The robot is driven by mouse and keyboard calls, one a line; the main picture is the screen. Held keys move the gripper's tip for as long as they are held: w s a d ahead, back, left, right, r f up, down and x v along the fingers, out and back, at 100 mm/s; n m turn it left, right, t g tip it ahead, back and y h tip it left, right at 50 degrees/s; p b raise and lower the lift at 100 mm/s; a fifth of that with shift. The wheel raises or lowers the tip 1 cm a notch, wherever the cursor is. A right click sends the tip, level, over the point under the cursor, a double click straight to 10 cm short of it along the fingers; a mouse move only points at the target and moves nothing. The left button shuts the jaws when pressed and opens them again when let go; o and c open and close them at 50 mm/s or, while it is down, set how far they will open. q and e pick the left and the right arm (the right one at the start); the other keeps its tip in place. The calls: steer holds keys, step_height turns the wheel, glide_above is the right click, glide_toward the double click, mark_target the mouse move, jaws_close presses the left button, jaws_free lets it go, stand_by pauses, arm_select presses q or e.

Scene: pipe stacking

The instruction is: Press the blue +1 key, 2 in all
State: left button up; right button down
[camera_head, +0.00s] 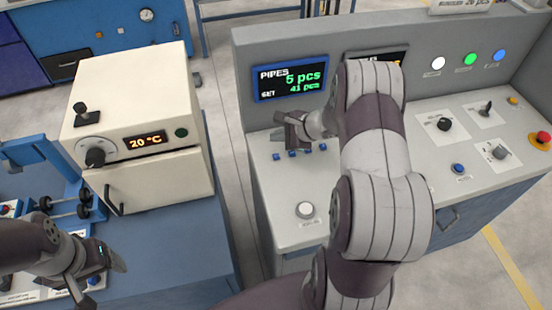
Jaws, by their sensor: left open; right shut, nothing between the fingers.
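A row of small blue keys (292,154) sits on the grey console top below a display (289,78). The key labels are too small to read, so I cannot tell which one is +1. The display reads "PIPES 5 pcs" and below it "SET", with what looks like "41 pcs". My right gripper (284,130) is shut and empty, just behind and above the blue keys; I cannot tell whether it touches one. My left gripper (103,277) is open and empty at the lower left, far from the keys.
My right arm hides part of the console (262,207) and a second display (390,55). A white round button (305,209) lies nearer the front edge. Knobs and a red emergency button (541,137) are on the right. A cream oven (135,95) showing 20 °C stands left.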

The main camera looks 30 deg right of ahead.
mark_target(279, 158)
step_height(279, 158, down, 5)
steer(key=b, duration=0.3)
steer(key=shift+r, duration=0.15)
steer(key=shift+f+b, duration=0.25)
steer(key=shift+b, duration=0.1)
stand_by(1.4)
steer(key=shift+f+b, duration=0.4)
steer(key=shift+b, duration=0.15)
steer(key=shift+f+b, duration=0.4)
steer(key=shift+b, duration=0.1)
stand_by(0.4)
steer(key=shift+r, duration=0.15)
steer(key=shift+r+p, duration=0.45)
steer(key=shift+r, duration=0.25)
